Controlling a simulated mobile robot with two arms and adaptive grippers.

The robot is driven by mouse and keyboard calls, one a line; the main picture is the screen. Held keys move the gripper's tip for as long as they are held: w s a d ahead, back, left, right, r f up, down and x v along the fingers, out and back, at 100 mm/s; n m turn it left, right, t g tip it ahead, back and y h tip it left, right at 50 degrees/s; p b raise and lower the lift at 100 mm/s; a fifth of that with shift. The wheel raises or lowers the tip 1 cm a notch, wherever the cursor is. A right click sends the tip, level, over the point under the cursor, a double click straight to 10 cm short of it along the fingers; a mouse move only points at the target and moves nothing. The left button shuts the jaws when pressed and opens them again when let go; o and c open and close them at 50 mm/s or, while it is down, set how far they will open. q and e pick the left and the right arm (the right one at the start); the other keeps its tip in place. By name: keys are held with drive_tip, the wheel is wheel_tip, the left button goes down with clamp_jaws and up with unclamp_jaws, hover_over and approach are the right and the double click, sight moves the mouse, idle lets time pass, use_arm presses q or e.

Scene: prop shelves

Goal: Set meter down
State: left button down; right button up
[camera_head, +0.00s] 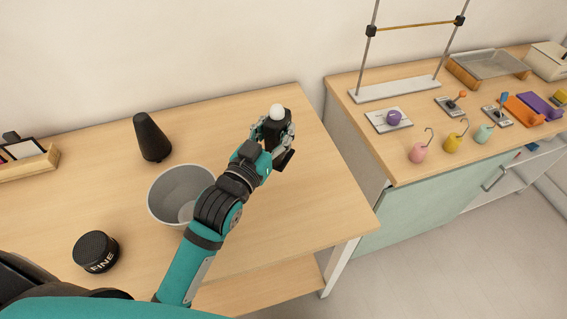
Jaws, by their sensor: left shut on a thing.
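The meter (277,110) is a small dark device with a white ball on top. My left gripper (274,129) is shut on it near the right end of the wooden table (330,195). The fingers and wrist hide much of the meter's body. A black part shows below the fingers on the right. I cannot tell whether the meter touches the tabletop. My right gripper is not in view.
A grey bowl (160,190), a black cone (151,137) and a black round item marked FINE (96,252) stand on the table. A wooden tray (40,163) is at far left. A second counter (390,165) holds hooked weights. Bare tabletop surrounds the gripper.

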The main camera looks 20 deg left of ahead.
sight(278, 159)
use_arm(q)
drive_tip(key=f, duration=0.4)
drive_tip(key=shift+s+f, duration=0.25)
drive_tip(key=shift+f, duration=0.05)
wheel_tip(278, 159, down, 4)
drive_tip(key=shift+w+r+b, duration=0.1)
drive_tip(key=shift+b, duration=0.2)
drive_tip(key=shift+f, duration=0.25)
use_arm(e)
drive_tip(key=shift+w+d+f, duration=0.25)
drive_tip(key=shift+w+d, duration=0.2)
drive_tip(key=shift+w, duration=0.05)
use_arm(q)
drive_tip(key=shift+f, duration=0.15)
drive_tip(key=c, duration=0.9)
unclamp_jaws()
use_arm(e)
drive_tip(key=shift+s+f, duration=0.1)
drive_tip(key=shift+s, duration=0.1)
